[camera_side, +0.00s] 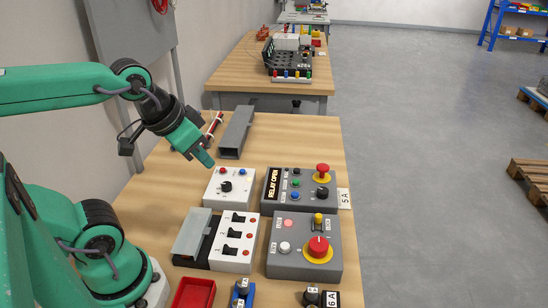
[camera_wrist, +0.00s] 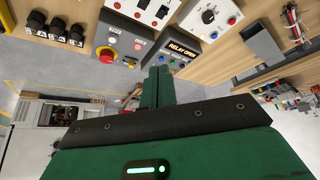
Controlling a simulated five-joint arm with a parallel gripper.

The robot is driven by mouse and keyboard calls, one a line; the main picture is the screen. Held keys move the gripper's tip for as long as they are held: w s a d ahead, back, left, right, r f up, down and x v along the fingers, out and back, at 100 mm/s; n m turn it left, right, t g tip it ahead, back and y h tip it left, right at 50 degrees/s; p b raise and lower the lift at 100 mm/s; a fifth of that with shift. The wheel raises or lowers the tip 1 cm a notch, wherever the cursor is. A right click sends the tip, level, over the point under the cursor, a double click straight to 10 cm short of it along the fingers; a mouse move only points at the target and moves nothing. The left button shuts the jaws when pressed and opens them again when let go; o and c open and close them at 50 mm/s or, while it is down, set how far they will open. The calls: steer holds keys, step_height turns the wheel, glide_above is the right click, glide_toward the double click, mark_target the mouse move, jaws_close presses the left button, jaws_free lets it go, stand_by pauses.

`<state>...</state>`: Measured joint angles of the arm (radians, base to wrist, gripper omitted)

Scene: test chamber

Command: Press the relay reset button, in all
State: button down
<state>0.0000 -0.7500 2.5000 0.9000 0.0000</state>
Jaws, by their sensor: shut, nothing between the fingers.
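A grey control box (camera_side: 325,204) has a lit display (camera_side: 273,185) reading "RELAY OPEN". Beside the display are small red, green and blue buttons (camera_side: 295,184), a black knob (camera_side: 322,192) and a red mushroom button (camera_side: 322,170) on a yellow ring. Their small labels are too small to read, so I cannot tell which is the relay reset button. In the side view my gripper (camera_side: 208,160) is shut and empty, raised above the table, left of the box and touching nothing.
A white knob panel (camera_side: 218,193) lies left of the relay box. A second grey box (camera_side: 285,270) with a large red mushroom button (camera_side: 317,248) is in front.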

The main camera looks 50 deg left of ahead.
steer(key=n+t+y, duration=0.3)
steer(key=n, duration=1.1)
glide_above(243, 172)
step_height(243, 172, down, 9)
steer(key=shift+s, duration=0.35)
steer(key=shift+a, duration=0.1)
steer(key=shift+f, duration=4.35)
